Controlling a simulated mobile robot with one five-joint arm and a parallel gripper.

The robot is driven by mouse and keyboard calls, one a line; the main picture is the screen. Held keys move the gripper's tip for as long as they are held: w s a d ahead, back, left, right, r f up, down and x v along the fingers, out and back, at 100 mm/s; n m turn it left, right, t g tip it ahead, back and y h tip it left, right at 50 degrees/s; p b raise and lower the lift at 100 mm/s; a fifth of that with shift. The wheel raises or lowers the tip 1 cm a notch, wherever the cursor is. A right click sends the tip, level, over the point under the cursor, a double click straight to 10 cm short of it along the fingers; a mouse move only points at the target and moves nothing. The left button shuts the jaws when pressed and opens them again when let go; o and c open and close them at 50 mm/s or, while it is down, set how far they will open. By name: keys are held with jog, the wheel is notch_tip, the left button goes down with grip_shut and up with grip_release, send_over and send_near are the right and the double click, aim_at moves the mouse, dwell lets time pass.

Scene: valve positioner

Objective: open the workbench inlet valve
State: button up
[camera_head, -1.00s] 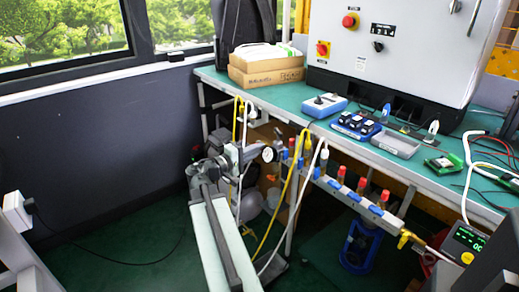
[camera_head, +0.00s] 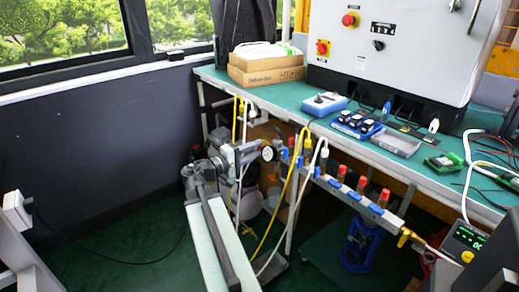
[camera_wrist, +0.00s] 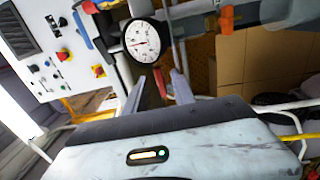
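My gripper (camera_wrist: 157,90) is open in the wrist view, its two grey fingers apart. A narrow red part (camera_wrist: 160,82) shows in the gap between them, seemingly beyond the tips; I cannot tell whether it is the inlet valve's handle. A round white pressure gauge (camera_wrist: 140,42) sits just above the fingers. In the head view the gauge (camera_head: 267,153) is at the left end of the pipe manifold (camera_head: 333,186) under the bench edge. My gripper is close left of it, and its tips are hard to make out there. An orange-red handle (camera_wrist: 226,19) is at upper right in the wrist view.
The manifold carries several red-topped fittings and blue parts. Yellow and white hoses (camera_head: 285,195) hang near my arm. The green workbench (camera_head: 290,100) is above, with a grey control cabinet (camera_head: 400,45). Cardboard boxes (camera_wrist: 270,62) stand at right in the wrist view. The floor at left is mostly open.

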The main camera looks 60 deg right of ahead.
jog(key=v, duration=0.6)
jog(key=shift+a, duration=0.1)
